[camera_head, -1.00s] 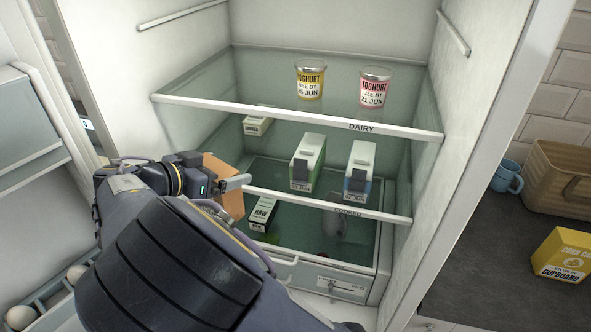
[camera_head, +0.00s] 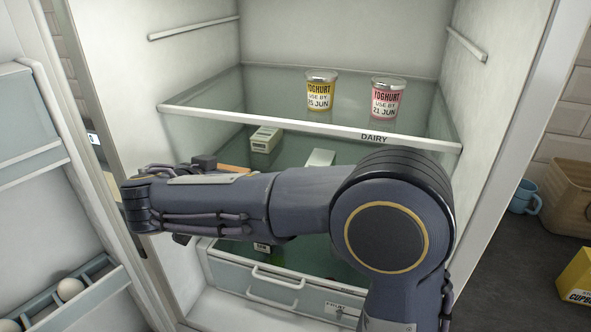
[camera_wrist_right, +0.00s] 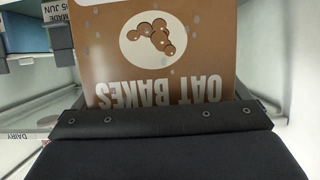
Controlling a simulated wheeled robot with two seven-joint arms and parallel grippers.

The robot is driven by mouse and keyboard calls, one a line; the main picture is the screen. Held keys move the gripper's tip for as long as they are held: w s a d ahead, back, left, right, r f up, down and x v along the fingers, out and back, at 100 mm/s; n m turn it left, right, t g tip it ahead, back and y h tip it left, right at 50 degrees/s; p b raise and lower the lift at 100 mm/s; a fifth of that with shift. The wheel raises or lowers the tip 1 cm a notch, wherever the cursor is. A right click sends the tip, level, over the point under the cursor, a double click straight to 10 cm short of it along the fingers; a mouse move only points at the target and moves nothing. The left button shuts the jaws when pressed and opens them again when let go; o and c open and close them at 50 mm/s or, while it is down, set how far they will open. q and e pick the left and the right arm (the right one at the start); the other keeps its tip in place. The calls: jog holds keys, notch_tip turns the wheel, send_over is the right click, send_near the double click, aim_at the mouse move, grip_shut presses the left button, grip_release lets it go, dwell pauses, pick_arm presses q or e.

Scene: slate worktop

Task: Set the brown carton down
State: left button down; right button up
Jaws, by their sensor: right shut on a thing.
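The brown carton (camera_wrist_right: 165,55), printed "OAT BAKES", fills the middle of the right wrist view, its lettering upside down there. My right gripper (camera_wrist_right: 163,118) is shut on it. In the head view only a thin tan strip of the carton (camera_head: 236,168) shows above my right arm, which crosses in front of the open fridge. The gripper's fingers are mostly hidden there. Whether the carton touches a shelf cannot be told. My left gripper is not in view.
Two yoghurt pots (camera_head: 321,91) (camera_head: 387,98) stand on the upper glass shelf (camera_head: 300,122). A pale carton (camera_head: 265,139) and a green-sided carton (camera_head: 320,158) show below it. A drawer (camera_head: 285,285) is at the bottom. The fridge door with eggs (camera_head: 70,288) is at left.

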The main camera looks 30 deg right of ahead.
jog(key=w+d+f+p, duration=0.1)
jog(key=w+d+p, duration=0.4)
jog(key=w+d, duration=0.6)
jog(key=shift+d+f+p, duration=0.2)
jog(key=shift+d+p, duration=0.2)
jog(key=shift+d, duration=0.4)
jog(key=shift+w, duration=0.1)
